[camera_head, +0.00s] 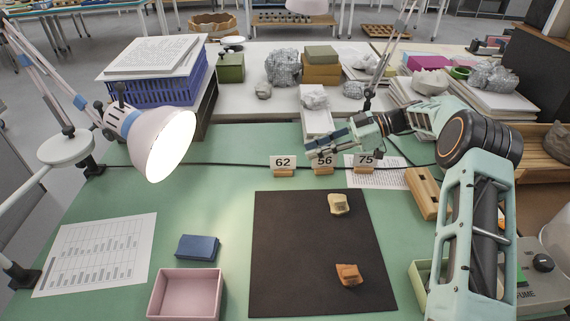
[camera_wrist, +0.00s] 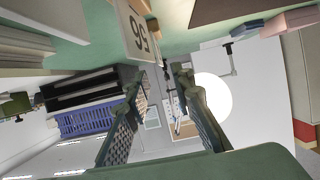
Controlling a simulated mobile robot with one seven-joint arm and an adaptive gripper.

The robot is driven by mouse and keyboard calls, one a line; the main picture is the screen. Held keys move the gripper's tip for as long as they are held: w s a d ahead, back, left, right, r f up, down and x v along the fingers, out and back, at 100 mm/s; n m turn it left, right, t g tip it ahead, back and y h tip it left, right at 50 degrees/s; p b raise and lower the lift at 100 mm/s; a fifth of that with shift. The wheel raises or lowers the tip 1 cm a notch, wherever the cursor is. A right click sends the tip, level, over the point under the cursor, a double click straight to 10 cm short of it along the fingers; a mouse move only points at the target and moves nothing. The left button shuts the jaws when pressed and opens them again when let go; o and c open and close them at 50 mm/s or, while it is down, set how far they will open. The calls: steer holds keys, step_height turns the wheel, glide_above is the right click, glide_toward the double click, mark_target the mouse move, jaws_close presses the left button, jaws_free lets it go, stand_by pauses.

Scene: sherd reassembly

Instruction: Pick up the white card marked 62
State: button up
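The white card marked 62 (camera_head: 283,161) stands upright in a small wooden holder (camera_head: 284,173) on the green table, left of the other two cards. My gripper (camera_head: 312,143) reaches in from the right, just behind and above the card marked 56 (camera_head: 323,159), with its fingers pointing left. In the wrist view my gripper (camera_wrist: 160,72) is open, with a clear gap between its fingers and no card in it. The card marked 56 also shows there (camera_wrist: 133,32), upside down and close beside the fingers. I cannot make out card 62 in the wrist view.
A black cable runs behind the cards. A lit lamp (camera_head: 158,140) stands left. A dark mat (camera_head: 305,245) with two sherds lies in front, beside a pink box (camera_head: 187,292).

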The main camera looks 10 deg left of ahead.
mark_target(284, 158)
steer(key=x, duration=0.3)
steer(key=shift+s, duration=0.15)
steer(key=shift+w+x, duration=0.1)
steer(key=shift+x, duration=1.5)
steer(key=shift+w+x, duration=0.15)
steer(key=shift+x, duration=1.45)
steer(key=shift+c, duration=0.2)
jaws_close()
